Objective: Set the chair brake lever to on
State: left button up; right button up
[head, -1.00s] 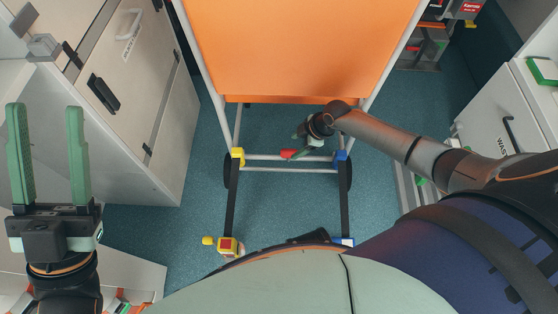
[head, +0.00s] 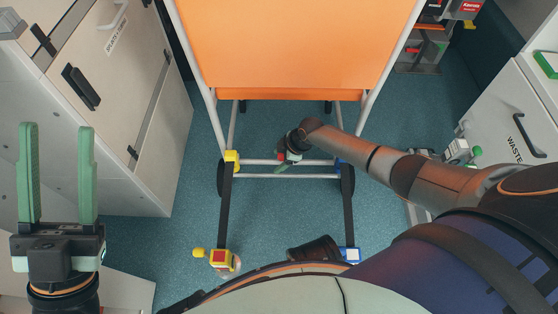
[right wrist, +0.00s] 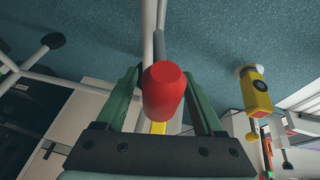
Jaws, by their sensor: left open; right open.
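The chair (head: 300,50) has an orange panel and a white tube frame, with the panel at the top of the head view. Its brake lever has a red grip, which fills the middle of the right wrist view (right wrist: 163,92); in the head view only a bit of red (head: 281,156) shows beside my right gripper (head: 282,165), near the low crossbar. In the right wrist view the red grip stands between the green fingers of my right gripper (right wrist: 161,85), which are open. My left gripper (head: 57,150) is open, empty and raised, far left of the chair.
A yellow block (head: 232,158) sits on the frame left of the lever. A yellow-and-red fitting (head: 222,259) is on the floor strap's lower end. Cabinets (head: 125,110) stand left, and a waste cabinet (head: 515,120) stands right. Blue floor lies between.

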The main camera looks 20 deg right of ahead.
grip_shut()
dwell(0.6)
dwell(0.9)
